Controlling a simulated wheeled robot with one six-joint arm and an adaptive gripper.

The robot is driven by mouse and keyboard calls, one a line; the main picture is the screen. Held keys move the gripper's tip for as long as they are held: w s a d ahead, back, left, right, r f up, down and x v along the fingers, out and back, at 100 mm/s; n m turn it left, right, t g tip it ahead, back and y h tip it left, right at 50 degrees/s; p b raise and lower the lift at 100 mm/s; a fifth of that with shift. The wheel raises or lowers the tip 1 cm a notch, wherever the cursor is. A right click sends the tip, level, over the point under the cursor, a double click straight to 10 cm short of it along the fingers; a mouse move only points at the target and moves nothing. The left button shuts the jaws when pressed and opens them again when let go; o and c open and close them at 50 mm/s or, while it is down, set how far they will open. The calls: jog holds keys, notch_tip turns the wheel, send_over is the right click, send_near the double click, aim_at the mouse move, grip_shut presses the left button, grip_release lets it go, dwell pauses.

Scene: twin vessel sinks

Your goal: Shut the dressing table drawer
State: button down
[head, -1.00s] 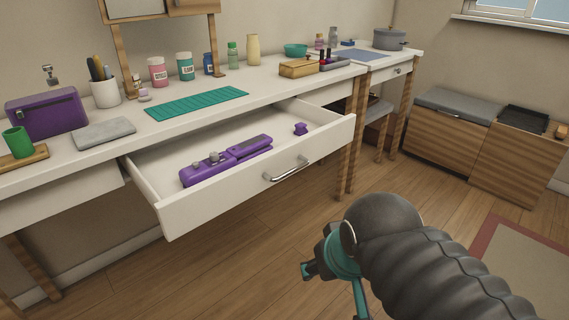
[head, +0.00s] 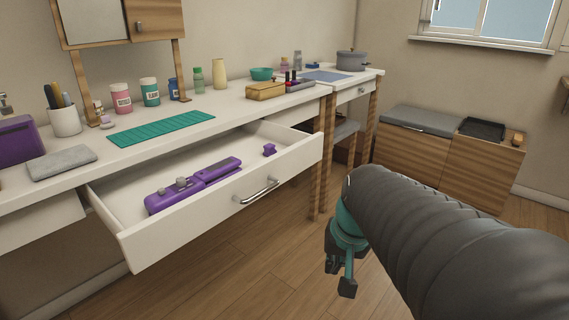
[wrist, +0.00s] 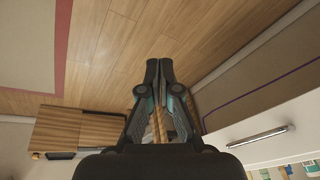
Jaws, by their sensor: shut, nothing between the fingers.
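The dressing table drawer (head: 225,203) stands pulled well out from under the white dressing table top (head: 120,147). It has a white front with a metal bar handle (head: 257,191). Inside lie purple items (head: 195,186) and a small purple piece (head: 269,150). My gripper (head: 347,286) is shut and empty, to the right of the drawer front and apart from it. In the wrist view my gripper (wrist: 159,66) points over the wooden floor, and the drawer handle (wrist: 260,136) shows at lower right.
A second desk (head: 345,88) with a pot (head: 351,60) stands farther right. Wooden cabinets (head: 440,160) line the right wall. A wooden table leg (head: 323,150) stands beside the drawer. Open floor (head: 270,265) lies in front.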

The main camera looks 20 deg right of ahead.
jog(key=w+d+m+t+y+b, duration=0.1)
jog(key=w+d+m+y, duration=0.3)
jog(key=w+d, duration=0.5)
jog(key=w+d+r+m+t+y, duration=0.25)
jog(key=w+d+r+t, duration=0.3)
jog(key=w+r, duration=0.55)
send_near(298, 162)
notch_tip(298, 162, down, 3)
jog(key=shift+h, duration=0.25)
jog(key=w+a, duration=0.1)
jog(key=w, duration=0.1)
jog(key=w+a, duration=0.1)
jog(key=w, duration=0.1)
jog(key=shift+a+f, duration=0.2)
jog(key=shift+a, duration=0.1)
jog(key=shift+w+a, duration=0.25)
jog(key=shift+w, duration=0.25)
jog(key=shift+a, duration=0.1)
